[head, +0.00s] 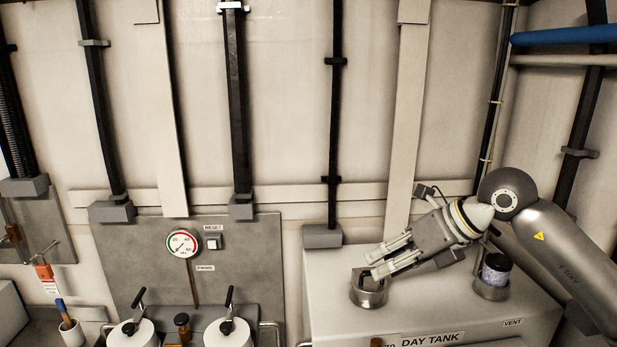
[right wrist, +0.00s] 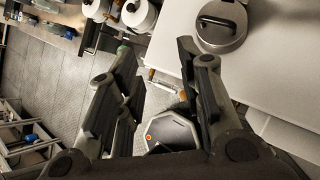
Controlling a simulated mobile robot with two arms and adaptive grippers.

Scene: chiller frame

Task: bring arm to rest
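My right arm comes in from the right in the head view. My left gripper is in neither view.
A dark-lidded jar (head: 496,268) stands in a second metal cup (head: 491,291) beneath my right arm. Left of the tank are a pressure gauge (head: 183,243), two white canisters with black handles (head: 133,335), and a brush in a cup (head: 70,330). Pipes run up the back wall.

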